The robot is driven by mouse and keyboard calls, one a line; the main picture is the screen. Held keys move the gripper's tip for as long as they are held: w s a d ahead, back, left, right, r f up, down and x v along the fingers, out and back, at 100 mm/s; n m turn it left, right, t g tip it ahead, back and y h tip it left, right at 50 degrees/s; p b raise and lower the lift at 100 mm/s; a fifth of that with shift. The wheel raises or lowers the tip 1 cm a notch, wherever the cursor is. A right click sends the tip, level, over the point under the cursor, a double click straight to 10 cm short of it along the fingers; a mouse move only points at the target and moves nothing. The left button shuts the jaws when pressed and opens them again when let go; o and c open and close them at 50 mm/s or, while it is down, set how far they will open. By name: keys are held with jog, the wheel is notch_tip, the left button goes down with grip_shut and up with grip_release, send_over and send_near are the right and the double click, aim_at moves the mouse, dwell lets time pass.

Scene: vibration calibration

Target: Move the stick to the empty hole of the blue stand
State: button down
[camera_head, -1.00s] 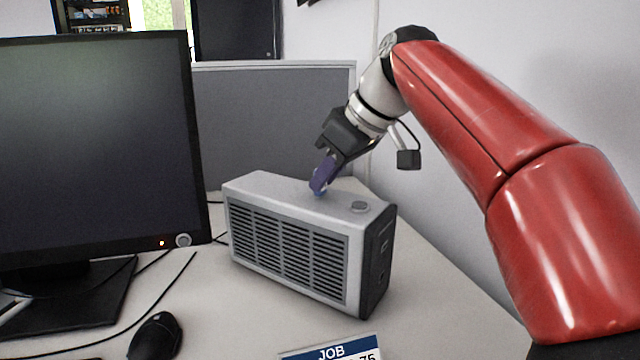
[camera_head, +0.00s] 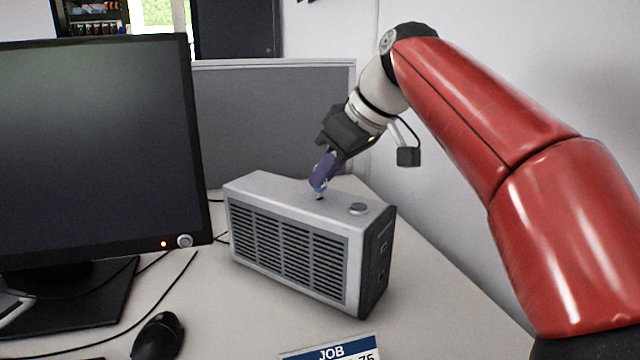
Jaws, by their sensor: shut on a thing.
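My gripper (camera_head: 321,178), with purple fingers, points down over the top of a grey box. It is shut on a small blue piece with a dark lower tip, which I take to be the stick (camera_head: 319,191). Most of the stick is hidden by the fingers. Its tip is at or just above the box top; I cannot tell whether they touch. No blue stand with holes can be made out in this view.
A monitor (camera_head: 95,145) stands at left and a mouse (camera_head: 158,336) in front. A grey partition (camera_head: 270,120) stands behind. Bare desk lies right of the box.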

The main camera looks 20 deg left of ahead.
jog(key=shift+r, duration=0.1)
dwell(0.3)
jog(key=shift+r+p, duration=1.1)
jog(key=shift+p, duration=0.05)
jog(key=shift+r, duration=0.65)
jog(key=shift+s+f, duration=0.1)
jog(key=shift+s+a+f+b, duration=0.1)
jog(key=shift+s+f+b, duration=0.2)
jog(key=shift+s+b, duration=0.25)
jog(key=s+a+f+n+g+b, duration=0.1)
jog(key=s+a+f+n+b, duration=0.1)
jog(key=s+f+b, duration=0.3)
jog(key=s+a+f+n+g+b, duration=0.1)
jog(key=s+f+b, duration=0.4)
jog(key=s, duration=0.9)
jog(key=s+a+f+n+g+b, duration=0.1)
jog(key=s+a+f+n+b, duration=0.2)
jog(key=s+b, duration=0.4)
jog(key=shift+s+a+f+g, duration=0.1)
jog(key=shift+s+a+f, duration=0.2)
jog(key=shift+s, duration=0.2)
jog(key=shift+s+a+f+g, duration=0.1)
jog(key=shift+s+a+f, duration=0.15)
jog(key=shift+s, duration=0.3)
jog(key=shift+s+a+f+g, duration=0.1)
jog(key=shift+s+a+f, duration=0.1)
jog(key=shift+s+f, duration=0.25)
jog(key=shift+f+b, duration=0.5)
jog(key=shift+f, duration=0.35)
jog(key=shift+f, duration=0.85)
